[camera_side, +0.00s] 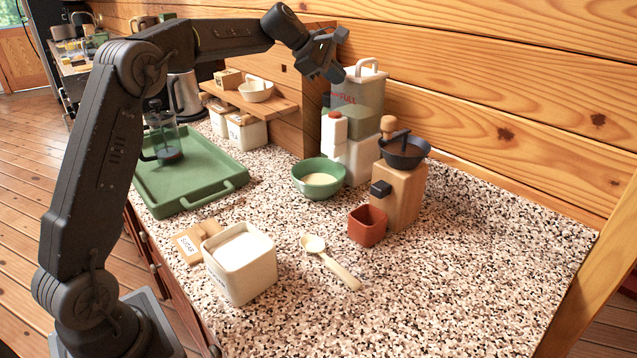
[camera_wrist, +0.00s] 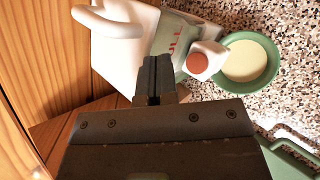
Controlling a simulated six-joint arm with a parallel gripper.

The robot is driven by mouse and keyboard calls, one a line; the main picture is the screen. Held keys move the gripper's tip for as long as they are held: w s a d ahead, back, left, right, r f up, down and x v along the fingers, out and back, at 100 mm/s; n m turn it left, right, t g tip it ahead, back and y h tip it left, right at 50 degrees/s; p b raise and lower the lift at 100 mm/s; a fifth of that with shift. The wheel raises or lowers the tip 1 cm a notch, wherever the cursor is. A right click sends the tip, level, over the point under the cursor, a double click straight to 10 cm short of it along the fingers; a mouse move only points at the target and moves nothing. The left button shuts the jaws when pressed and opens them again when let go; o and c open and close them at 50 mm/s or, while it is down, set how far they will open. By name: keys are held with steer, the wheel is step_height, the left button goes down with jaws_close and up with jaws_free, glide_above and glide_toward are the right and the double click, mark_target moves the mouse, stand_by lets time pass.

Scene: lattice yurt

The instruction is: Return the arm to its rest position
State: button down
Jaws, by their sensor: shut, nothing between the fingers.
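My gripper (camera_side: 338,73) is shut and empty. It hangs high over the back of the counter, just left of a white lidded container with a loop handle (camera_side: 368,85). In the wrist view my gripper's fingers (camera_wrist: 154,98) are together, with the container's white lid (camera_wrist: 120,45) close beyond them. My arm reaches up from the front left and bends across the top of the side view. I cannot tell the exact gap between the fingers and the container.
A green bowl of pale contents (camera_side: 320,178), a wooden grinder (camera_side: 400,190), a terracotta cup (camera_side: 367,225), a white sugar tub (camera_side: 240,265) and a spoon (camera_side: 330,262) stand on the counter. A green tray (camera_side: 190,195) holds a glass press (camera_side: 163,135). The right front counter is clear.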

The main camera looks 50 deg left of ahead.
steer(key=s+d+r+m+g+y, duration=0.1)
steer(key=s+d+m, duration=0.45)
steer(key=s, duration=0.35)
steer(key=s+d+r+m+g+y, duration=0.1)
steer(key=s+d+m, duration=0.45)
steer(key=s, duration=0.25)
steer(key=s+d+f+m, duration=0.1)
steer(key=s+f+m, duration=0.2)
steer(key=s, duration=0.4)
steer(key=s+d+f+m+y, duration=0.1)
steer(key=s+f+m, duration=0.3)
steer(key=s, duration=0.4)
steer(key=s+d+f+m, duration=0.2)
steer(key=s+f+m, duration=0.2)
steer(key=s, duration=0.3)
steer(key=shift+s+d+f+g+y, duration=0.25)
steer(key=shift+s+f+g+y, duration=0.1)
steer(key=shift+g+y, duration=0.05)
